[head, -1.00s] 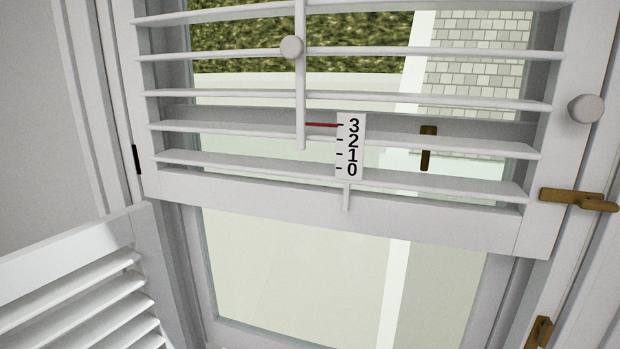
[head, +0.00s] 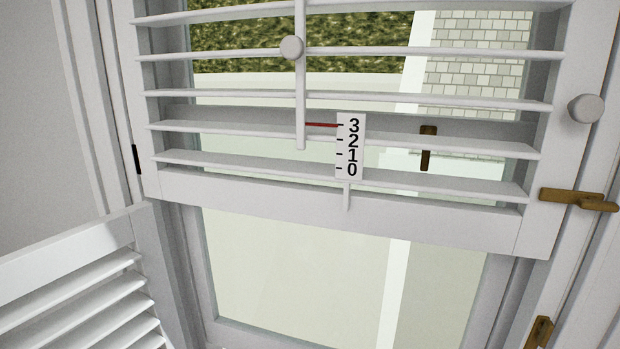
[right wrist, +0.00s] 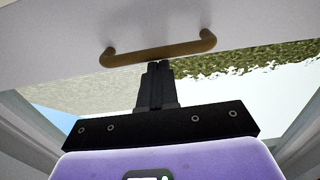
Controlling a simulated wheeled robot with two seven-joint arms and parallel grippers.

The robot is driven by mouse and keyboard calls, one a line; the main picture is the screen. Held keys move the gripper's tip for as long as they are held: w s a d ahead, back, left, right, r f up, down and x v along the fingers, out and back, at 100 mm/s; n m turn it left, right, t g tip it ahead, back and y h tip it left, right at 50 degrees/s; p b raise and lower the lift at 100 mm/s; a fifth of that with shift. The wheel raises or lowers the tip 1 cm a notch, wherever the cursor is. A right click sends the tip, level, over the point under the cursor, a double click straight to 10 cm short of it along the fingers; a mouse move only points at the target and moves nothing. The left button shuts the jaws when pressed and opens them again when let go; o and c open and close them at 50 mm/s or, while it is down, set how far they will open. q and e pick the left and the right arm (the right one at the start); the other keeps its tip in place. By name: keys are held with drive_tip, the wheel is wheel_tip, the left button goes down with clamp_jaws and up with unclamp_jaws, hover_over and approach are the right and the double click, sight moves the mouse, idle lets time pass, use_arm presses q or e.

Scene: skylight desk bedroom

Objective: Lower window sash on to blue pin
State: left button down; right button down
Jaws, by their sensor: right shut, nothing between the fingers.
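In the right wrist view a white rail (right wrist: 60,30), which looks like part of the window sash, crosses the top. A brass bar handle (right wrist: 160,52) is fixed to it. My right gripper (right wrist: 158,66) is shut and empty, its fingertips just below the middle of the handle in the picture. I cannot tell whether they touch it. In the head view the window glass (head: 300,260) shows below and behind a louvred shutter panel (head: 330,215). No blue pin is visible in either view. My left gripper is in neither view.
A number card (head: 351,148) marked 0 to 3 is on the shutter, with a red pointer (head: 322,125) near the 3. A round knob (head: 585,109) and brass latch (head: 575,199) are at right. Another louvred panel (head: 70,260) stands open at lower left.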

drive_tip(key=shift+f, duration=0.1)
idle(0.5)
wheel_tip(320, 180, down, 4)
drive_tip(key=b, duration=0.3)
drive_tip(key=shift+b, duration=0.35)
idle(0.5)
drive_tip(key=v, duration=0.9)
drive_tip(key=shift+p, duration=0.3)
idle(0.3)
